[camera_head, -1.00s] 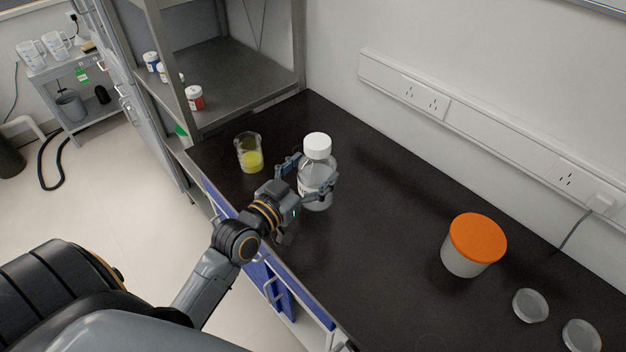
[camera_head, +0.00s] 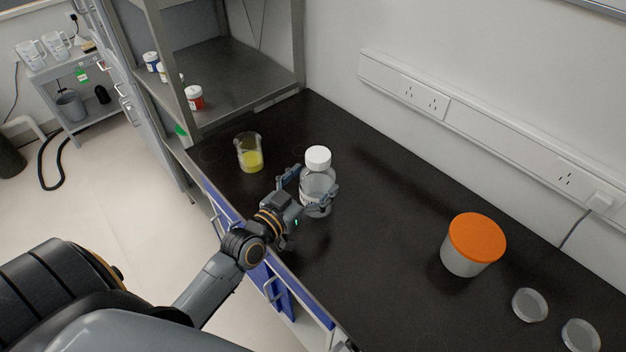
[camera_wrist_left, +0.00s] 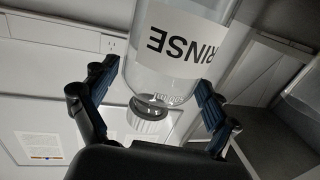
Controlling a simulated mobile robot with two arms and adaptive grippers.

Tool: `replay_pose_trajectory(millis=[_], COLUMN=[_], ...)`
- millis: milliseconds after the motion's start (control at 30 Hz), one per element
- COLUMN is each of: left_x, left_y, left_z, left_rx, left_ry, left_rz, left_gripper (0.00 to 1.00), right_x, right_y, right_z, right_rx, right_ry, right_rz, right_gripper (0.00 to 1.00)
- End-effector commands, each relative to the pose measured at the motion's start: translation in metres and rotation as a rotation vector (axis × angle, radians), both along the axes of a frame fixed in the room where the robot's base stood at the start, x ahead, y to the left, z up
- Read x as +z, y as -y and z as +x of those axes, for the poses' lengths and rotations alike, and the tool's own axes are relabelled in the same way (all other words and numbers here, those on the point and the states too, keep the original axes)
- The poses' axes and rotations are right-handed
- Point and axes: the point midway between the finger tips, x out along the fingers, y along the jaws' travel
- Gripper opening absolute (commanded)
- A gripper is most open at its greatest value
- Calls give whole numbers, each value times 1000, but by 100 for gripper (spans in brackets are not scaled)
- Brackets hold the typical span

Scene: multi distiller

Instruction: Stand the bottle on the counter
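The bottle (camera_head: 318,188) is clear with a white cap and stands upright at the counter's (camera_head: 390,240) near side. My left gripper (camera_head: 314,190) has its fingers on both sides of the bottle's body. In the left wrist view the bottle (camera_wrist_left: 165,75) appears upside down, with a white label reading RINSE, between the two blue-padded fingers (camera_wrist_left: 160,85), which look closed against it. The bottle's base is low, at or just above the counter; I cannot tell if it touches. My right gripper is in neither view.
A beaker of yellow liquid (camera_head: 250,155) stands left of the bottle. A white tub with an orange lid (camera_head: 475,240) and two clear dishes (camera_head: 530,304) are at the right. A metal shelf unit (camera_head: 235,85) rises behind the beaker. The counter between bottle and tub is clear.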

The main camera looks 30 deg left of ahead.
Motion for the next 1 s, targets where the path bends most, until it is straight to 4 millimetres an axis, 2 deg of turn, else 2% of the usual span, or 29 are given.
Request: replay_pose_trajectory(millis=[467,567,1000], left_x=[3,1,4], left_y=[0,-2,-14], left_z=[-2,-14,-98], left_rx=[0,0,0], left_ry=[0,-3,-4], left_rz=[0,0,2], left_gripper=[100,100,100], right_x=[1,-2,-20], right_y=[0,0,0], right_z=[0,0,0], right_rx=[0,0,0], right_ry=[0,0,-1], right_rz=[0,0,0], right_gripper=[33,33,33])
